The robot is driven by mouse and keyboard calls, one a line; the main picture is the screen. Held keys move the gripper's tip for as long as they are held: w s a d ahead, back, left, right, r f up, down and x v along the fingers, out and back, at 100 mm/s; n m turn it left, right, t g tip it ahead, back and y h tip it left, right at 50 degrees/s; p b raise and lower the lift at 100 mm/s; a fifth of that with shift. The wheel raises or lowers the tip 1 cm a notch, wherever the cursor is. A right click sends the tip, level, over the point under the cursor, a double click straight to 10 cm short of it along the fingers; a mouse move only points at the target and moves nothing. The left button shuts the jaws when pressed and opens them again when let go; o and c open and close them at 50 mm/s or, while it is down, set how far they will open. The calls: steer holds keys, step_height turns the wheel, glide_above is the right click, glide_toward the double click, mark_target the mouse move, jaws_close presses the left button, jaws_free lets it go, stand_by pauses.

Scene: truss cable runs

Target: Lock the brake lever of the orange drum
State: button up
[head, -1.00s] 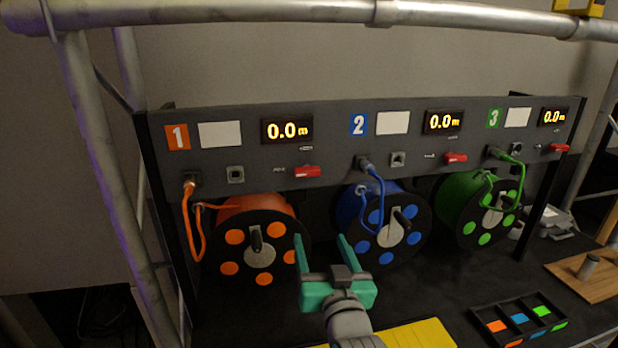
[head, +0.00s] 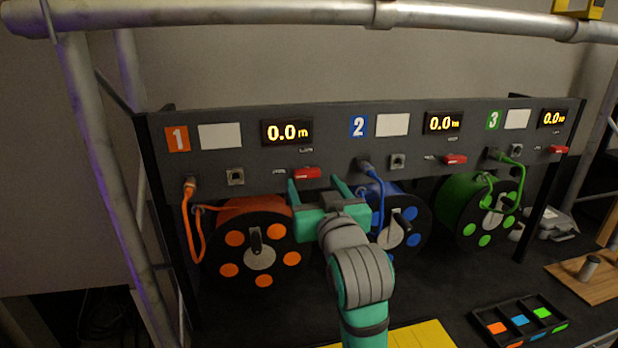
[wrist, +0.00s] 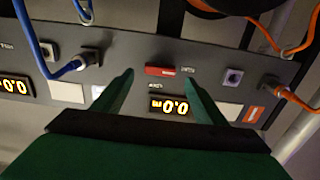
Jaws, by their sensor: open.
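The orange drum (head: 232,252) stands at the left below panel section 1, its black flange dotted with orange discs and a dark crank at its hub. A red lever (head: 307,173) sits on the panel above and right of the drum, under the 0.0 m display; it lies roughly level. In the wrist view the red lever (wrist: 166,71) shows between and beyond the fingertips. My gripper (head: 318,180) is open and empty, its green fingers pointing at the panel just below the lever. I cannot tell from these views whether it touches the lever.
The blue drum (head: 407,220) is close on the right of my gripper, with a blue cable (head: 377,195) plugged in beside it. An orange cable (head: 191,225) hangs at the left. A green drum (head: 480,212) and a tray of coloured pieces (head: 520,319) are further right.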

mark_target(308, 175)
steer(key=shift+x, duration=2.45)
steer(key=c, duration=1.1)
